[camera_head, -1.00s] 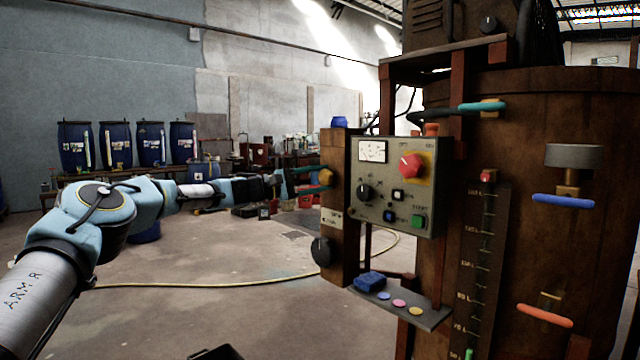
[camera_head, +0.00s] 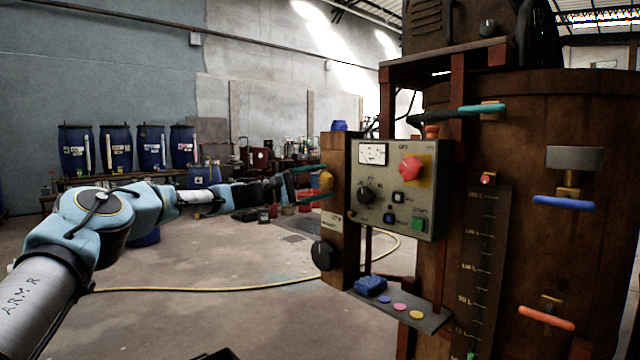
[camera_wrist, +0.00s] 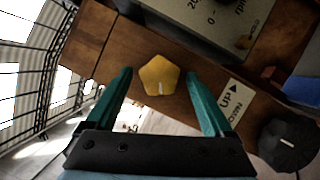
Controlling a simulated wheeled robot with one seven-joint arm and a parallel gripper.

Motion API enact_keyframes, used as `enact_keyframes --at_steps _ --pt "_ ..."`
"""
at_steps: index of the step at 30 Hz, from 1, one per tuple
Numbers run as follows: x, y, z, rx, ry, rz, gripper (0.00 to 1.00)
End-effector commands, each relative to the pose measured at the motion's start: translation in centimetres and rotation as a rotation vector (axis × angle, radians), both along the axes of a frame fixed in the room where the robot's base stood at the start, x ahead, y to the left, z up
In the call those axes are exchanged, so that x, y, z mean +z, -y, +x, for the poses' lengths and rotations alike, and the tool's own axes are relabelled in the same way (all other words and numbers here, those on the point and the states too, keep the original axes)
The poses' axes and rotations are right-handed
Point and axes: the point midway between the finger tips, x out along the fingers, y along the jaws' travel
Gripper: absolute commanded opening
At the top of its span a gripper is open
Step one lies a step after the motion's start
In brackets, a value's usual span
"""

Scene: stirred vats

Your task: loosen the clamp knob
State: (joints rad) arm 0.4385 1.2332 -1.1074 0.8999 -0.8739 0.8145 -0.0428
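A yellow, five-sided knob (camera_wrist: 160,76) with a white mark sits on the brown wooden post (camera_wrist: 115,45). In the head view the knob (camera_head: 326,181) shows on the post's left side. My gripper (camera_wrist: 160,73) is open, with one teal finger on each side of this knob. Gaps show between the knob and both fingers in the wrist view. In the head view my gripper (camera_head: 318,183) reaches the post from the left. A black round knob (camera_wrist: 289,143) sits lower on the same post, beside a white UP/DOWN label (camera_wrist: 232,103). No label names either knob as the clamp.
A grey control box (camera_head: 378,225) with a red knob (camera_head: 411,167) and buttons is right of the post. The large brown vat (camera_head: 610,250) stands at right.

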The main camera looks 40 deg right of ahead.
Motion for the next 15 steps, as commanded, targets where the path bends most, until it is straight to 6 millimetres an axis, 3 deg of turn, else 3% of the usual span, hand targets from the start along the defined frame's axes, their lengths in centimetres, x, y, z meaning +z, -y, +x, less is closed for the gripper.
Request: enact_keyframes --at_steps 8,15 --pt "0.0 -0.2 0.1 0.0 0.001 0.0 0.87" --pt "-0.7 -3.3 1.6 0.003 0.002 -0.001 0.87"
